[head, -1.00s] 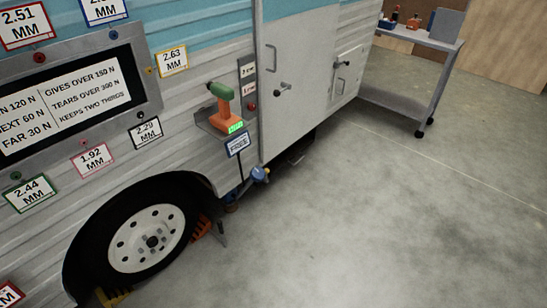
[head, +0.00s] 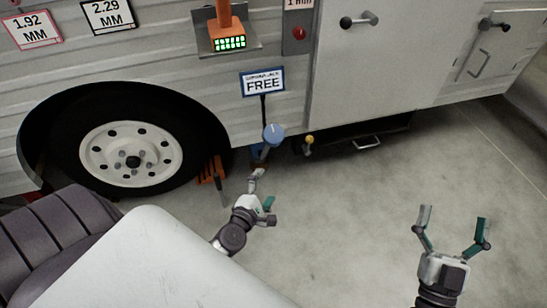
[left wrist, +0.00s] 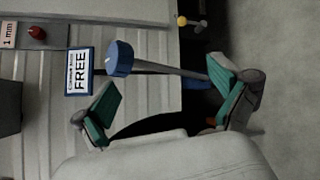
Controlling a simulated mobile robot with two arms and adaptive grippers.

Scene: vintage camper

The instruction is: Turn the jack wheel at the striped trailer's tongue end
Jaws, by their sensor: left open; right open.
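My right gripper (head: 455,222) is open and empty over the floor at the right.
The camper wall (head: 245,110) and its wheel (head: 132,154) stand behind and left, with an orange chock (head: 212,170) by the tyre. A yellow knob (head: 309,140) and a grey handle (head: 367,143) sit low, right of the blue knob. The concrete floor (head: 360,220) at right is clear.

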